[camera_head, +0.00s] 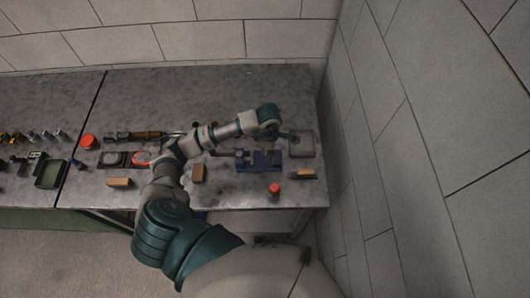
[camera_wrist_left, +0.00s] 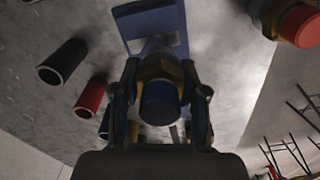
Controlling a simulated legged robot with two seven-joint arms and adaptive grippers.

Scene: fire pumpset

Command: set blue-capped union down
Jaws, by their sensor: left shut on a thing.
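The blue-capped union (camera_wrist_left: 160,98) is a brass fitting with a dark blue cap facing the left wrist camera. My left gripper (camera_wrist_left: 160,78) is shut on it, with one finger on each side. In the head view my left gripper (camera_head: 268,150) points down over the blue vise (camera_head: 252,167) near the right end of the workbench. The vise also shows beyond the union in the left wrist view (camera_wrist_left: 152,24). I cannot tell whether the union touches the vise. The union is too small and covered to make out in the head view. My right gripper is in neither view.
A red-capped fitting (camera_head: 274,188) stands near the front edge. Dark and red cylinders (camera_wrist_left: 90,97) show in the wrist view. The back of the bench (camera_head: 220,95) is clear.

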